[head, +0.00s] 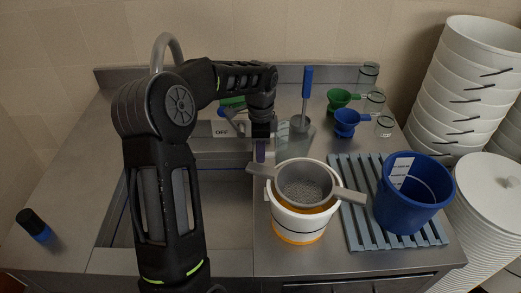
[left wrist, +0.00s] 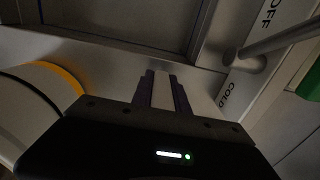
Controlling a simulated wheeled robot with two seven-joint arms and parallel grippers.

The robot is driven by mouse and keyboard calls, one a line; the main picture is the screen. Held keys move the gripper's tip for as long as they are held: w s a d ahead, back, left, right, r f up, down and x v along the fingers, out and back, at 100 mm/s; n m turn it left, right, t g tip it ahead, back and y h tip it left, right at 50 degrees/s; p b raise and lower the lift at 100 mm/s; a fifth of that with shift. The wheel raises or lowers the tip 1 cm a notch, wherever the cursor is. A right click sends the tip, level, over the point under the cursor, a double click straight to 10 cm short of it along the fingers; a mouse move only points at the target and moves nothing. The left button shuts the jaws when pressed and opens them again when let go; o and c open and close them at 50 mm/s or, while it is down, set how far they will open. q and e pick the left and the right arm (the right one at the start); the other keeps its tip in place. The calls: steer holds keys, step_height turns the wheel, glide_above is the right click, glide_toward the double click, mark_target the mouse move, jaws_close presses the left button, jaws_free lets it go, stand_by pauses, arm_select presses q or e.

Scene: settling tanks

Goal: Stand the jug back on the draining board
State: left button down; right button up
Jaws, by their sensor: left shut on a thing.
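A clear, faintly green jug (head: 283,142) shows behind the white bucket, right beside my left gripper (head: 261,152). My left gripper points down with its purple fingers closed on the jug, though the exact grip is hard to make out. In the left wrist view the fingers (left wrist: 162,90) have a pale strip between them, and the jug's outline is not clear there. The blue-grey slatted draining board (head: 352,218) lies to the right on the steel counter. My right gripper is not in view.
A white bucket (head: 298,225) with a sieve (head: 305,183) across it stands between the jug and the draining board. A blue bucket (head: 405,205) stands on the board's right part. Green and blue funnels (head: 345,121) and glass jars stand behind. The sink (head: 225,215) is at left.

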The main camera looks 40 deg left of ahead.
arm_select(q)
steer(key=shift+f, duration=0.1)
steer(key=c, duration=1.3)
jaws_free()
steer(key=shift+r, duration=0.4)
step_height(320, 180, up, 8)
steer(key=shift+f+b, duration=0.1)
steer(key=shift+b, duration=0.3)
step_height(320, 180, up, 4)
steer(key=shift+f+p, duration=0.1)
steer(key=shift+p, duration=0.8)
steer(key=shift+f, duration=0.1)
